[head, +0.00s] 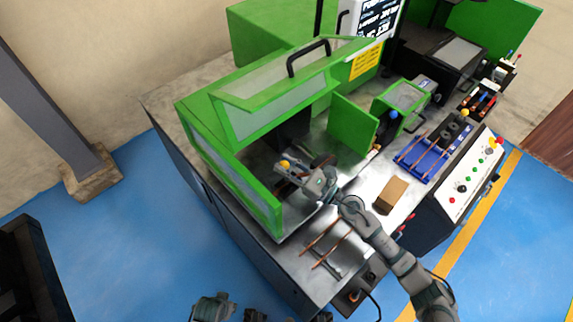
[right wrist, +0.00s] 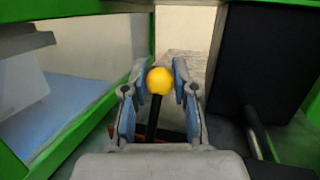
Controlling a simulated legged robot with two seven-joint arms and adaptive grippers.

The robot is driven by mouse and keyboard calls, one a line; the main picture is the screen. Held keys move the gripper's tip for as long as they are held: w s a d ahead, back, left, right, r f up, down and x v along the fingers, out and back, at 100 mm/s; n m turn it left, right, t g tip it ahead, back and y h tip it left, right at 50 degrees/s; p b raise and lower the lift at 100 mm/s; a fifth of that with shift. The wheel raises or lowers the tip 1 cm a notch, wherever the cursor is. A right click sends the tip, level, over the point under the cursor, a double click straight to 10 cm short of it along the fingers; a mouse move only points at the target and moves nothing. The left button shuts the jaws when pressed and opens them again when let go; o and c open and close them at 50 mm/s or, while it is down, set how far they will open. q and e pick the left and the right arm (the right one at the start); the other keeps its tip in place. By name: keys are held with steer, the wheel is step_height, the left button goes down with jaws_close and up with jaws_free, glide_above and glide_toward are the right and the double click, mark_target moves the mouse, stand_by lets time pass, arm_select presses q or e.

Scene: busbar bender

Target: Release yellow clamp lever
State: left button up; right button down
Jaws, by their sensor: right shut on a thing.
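The yellow clamp lever has a round yellow ball knob (right wrist: 160,81) on a dark rod, standing upright in the right wrist view. In the head view the yellow knob (head: 285,164) shows small inside the green guarded bay. My right gripper (head: 287,170) reaches into the bay from the lower right. In the right wrist view its two blue-padded fingers (right wrist: 160,75) are on either side of the knob, shut on it. The lever's lower end and its clamp are mostly hidden by my gripper.
A green frame with clear panels (head: 248,197) walls the bay, and a green door (head: 353,130) stands open at its right. A dark block (right wrist: 262,65) is close right of the fingers. A brown block (head: 391,195) and copper bars (head: 332,245) lie on the bench.

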steer(key=shift+r, duration=0.1)
stand_by(0.9)
steer(key=c, duration=0.9)
jaws_free()
steer(key=v, duration=1.2)
